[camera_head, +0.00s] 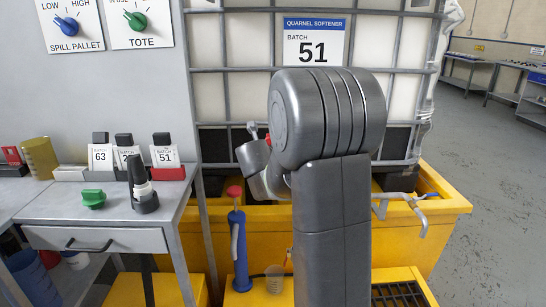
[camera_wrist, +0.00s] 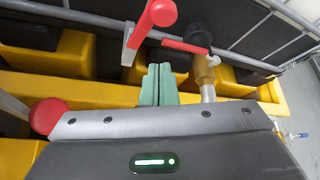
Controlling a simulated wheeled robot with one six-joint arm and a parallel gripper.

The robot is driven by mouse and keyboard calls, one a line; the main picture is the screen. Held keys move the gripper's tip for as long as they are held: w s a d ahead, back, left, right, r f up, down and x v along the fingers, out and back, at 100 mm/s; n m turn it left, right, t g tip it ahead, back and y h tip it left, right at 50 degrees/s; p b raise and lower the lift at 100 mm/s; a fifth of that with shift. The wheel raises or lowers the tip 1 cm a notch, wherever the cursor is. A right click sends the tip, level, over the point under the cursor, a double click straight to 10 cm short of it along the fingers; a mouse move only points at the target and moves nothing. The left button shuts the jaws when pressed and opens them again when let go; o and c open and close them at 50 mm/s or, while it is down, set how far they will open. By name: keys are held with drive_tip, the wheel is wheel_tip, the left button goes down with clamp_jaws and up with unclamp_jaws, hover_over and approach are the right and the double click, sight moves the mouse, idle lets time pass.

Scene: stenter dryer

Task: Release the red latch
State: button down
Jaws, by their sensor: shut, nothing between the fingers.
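In the wrist view, a red-gripped lever on a pale arm (camera_wrist: 150,25) stands above my gripper's fingertips. A red bar (camera_wrist: 185,46) lies beside a brass valve (camera_wrist: 205,72) with a dark cap, just right of the tips. I cannot tell for certain which red part is the latch. My gripper (camera_wrist: 160,68) has green fingers pressed together, empty, pointing toward the gap between these red parts. I cannot tell whether the tips touch either one.
A white caged tote (camera_head: 230,85) stands over a yellow spill pallet (camera_head: 445,200). A blue pump (camera_head: 239,250) with a red knob stands in front, left of my arm. A grey bench (camera_head: 60,210) with batch cards is at left. Floor at right is clear.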

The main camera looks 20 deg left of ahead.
drive_tip(key=v, duration=0.7)
drive_tip(key=shift+p, duration=0.45)
drive_tip(key=shift+f, duration=0.15)
drive_tip(key=w+d+f+m+g+y+b, duration=0.1)
drive_tip(key=w+f+m+g+y+b, duration=0.2)
drive_tip(key=w+f+m+y+b, duration=0.4)
drive_tip(key=shift+w+d+m+y+b, duration=0.3)
drive_tip(key=shift+w+m+y+b, duration=0.5)
drive_tip(key=shift+w+m+b, duration=1.7)
drive_tip(key=shift+s+n+b, duration=0.45)
drive_tip(key=shift+n+b, duration=0.15)
drive_tip(key=shift+n, duration=0.5)
